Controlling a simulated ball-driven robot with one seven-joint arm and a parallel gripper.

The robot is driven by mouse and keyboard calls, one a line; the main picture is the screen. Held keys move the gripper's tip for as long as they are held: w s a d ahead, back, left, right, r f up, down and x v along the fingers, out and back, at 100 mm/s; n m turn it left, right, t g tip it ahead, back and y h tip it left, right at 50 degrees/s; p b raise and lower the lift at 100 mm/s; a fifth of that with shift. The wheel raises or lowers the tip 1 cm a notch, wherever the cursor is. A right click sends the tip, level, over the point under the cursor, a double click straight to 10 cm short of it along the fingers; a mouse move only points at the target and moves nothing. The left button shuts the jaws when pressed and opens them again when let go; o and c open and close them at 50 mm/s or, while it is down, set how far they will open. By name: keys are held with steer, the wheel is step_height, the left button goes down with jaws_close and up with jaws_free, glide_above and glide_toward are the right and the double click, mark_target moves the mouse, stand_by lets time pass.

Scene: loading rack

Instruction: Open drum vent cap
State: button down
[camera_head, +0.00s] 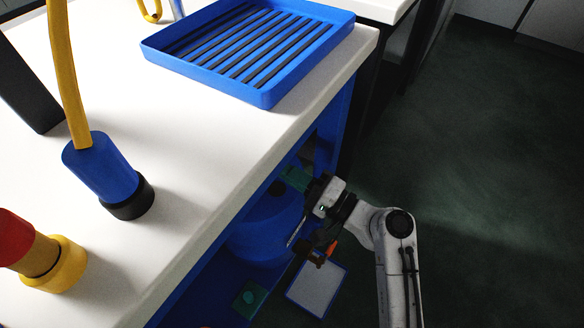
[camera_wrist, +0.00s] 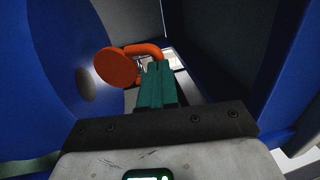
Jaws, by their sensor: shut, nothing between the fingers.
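The vent cap (camera_wrist: 115,68) is an orange-red disc with a bent orange bar, beside the blue drum (camera_wrist: 45,90) in the wrist view. The drum also shows under the bench in the head view (camera_head: 262,225), partly hidden by the bench edge and my arm. My gripper (camera_wrist: 158,68) has teal fingers, shut and empty, just right of the disc; their tips overlap the lower end of the bar. I cannot tell whether they touch it. In the head view my gripper (camera_head: 291,176) reaches under the bench edge.
The white bench top (camera_head: 170,190) overhangs the drum. It carries a blue slatted tray (camera_head: 268,98), a blue nozzle (camera_head: 100,170) and a red-and-yellow fitting (camera_head: 62,270). A blue panel (camera_wrist: 220,45) stands close right of the fingers. Dark floor (camera_head: 480,180) is free at right.

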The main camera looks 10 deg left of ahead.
steer(key=a+r+h+p, duration=0.1)
steer(key=h+p, duration=0.1)
steer(key=p, duration=0.3)
steer(key=w+a+r+g+h+p, duration=0.1)
steer(key=a+h+p, duration=0.1)
steer(key=p, duration=0.4)
steer(key=shift+w+a+r+p, duration=0.1)
steer(key=shift+a+r+p, duration=0.1)
steer(key=shift+r+p, duration=0.15)
steer(key=shift+w+a+g+h+p, duration=0.15)
steer(key=shift+a+g+h+p, duration=0.2)
steer(key=shift+g+h+p, duration=0.1)
steer(key=shift+w+a+f, duration=0.1)
steer(key=shift+w+a, duration=0.05)
steer(key=shift+a, duration=0.35)
steer(key=shift+a+p, duration=0.1)
steer(key=shift+p, duration=0.2)
